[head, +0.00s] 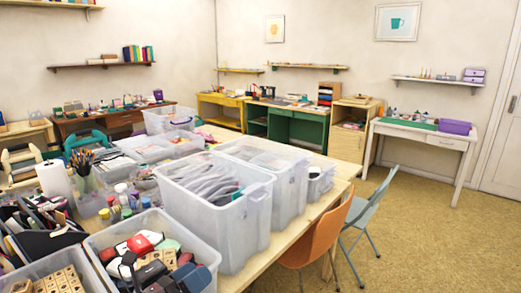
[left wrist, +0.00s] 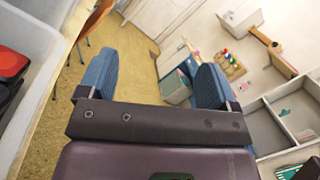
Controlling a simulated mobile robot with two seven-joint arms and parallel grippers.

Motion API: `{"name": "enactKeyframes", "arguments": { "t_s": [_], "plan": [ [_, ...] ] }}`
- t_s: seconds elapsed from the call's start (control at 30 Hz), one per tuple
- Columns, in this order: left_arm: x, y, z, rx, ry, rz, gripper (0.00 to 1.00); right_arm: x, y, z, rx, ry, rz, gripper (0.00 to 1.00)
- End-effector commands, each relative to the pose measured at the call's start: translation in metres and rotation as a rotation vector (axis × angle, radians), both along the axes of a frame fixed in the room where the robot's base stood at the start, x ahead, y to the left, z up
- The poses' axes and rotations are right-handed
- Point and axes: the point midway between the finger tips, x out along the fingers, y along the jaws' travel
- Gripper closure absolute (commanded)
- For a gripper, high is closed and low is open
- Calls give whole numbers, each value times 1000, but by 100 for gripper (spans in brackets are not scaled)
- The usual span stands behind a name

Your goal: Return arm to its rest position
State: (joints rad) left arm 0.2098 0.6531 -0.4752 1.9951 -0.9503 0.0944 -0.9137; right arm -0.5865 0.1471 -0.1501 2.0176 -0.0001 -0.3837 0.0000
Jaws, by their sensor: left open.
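My left gripper (left wrist: 153,76) shows in the left wrist view with its two blue fingers wide apart. Nothing is between them; floor and the far side of the room show through the gap. I cannot make it out clearly in the head view. A clear bin of inkpads (head: 216,262) stands at the near edge of the table in the head view, with red, black, white and green pads in it. A red inkpad (left wrist: 12,60) shows at the left edge of the left wrist view, beside the gripper and apart from it. My right gripper is not in view.
The wooden table (head: 305,232) is crowded with clear bins, including a large one (head: 232,228). An orange chair (head: 318,243) and a grey-blue chair (head: 372,205) stand at its right side. Open floor (head: 440,245) lies to the right.

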Motion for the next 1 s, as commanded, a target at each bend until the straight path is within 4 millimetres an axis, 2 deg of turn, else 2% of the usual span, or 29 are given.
{"name": "enactKeyframes", "arguments": {
  "t_s": [0.17,0.27,0.37,0.53,0.67,0.8,1.0],
  "plan": [
    [-12,38,-11,-407,292,267,16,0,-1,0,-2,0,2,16],
    [-23,63,-27,-627,455,419,16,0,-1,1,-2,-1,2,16],
    [-41,88,-47,-841,615,576,16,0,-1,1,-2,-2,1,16],
    [-87,123,-89,-1185,872,853,16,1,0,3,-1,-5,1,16],
    [-131,139,-119,-1415,1039,1060,16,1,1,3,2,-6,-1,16],
    [-179,147,-142,-1616,1185,1268,16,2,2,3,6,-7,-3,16],
    [-228,148,-158,-1788,1308,1481,16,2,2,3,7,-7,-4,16]
  ]
}}
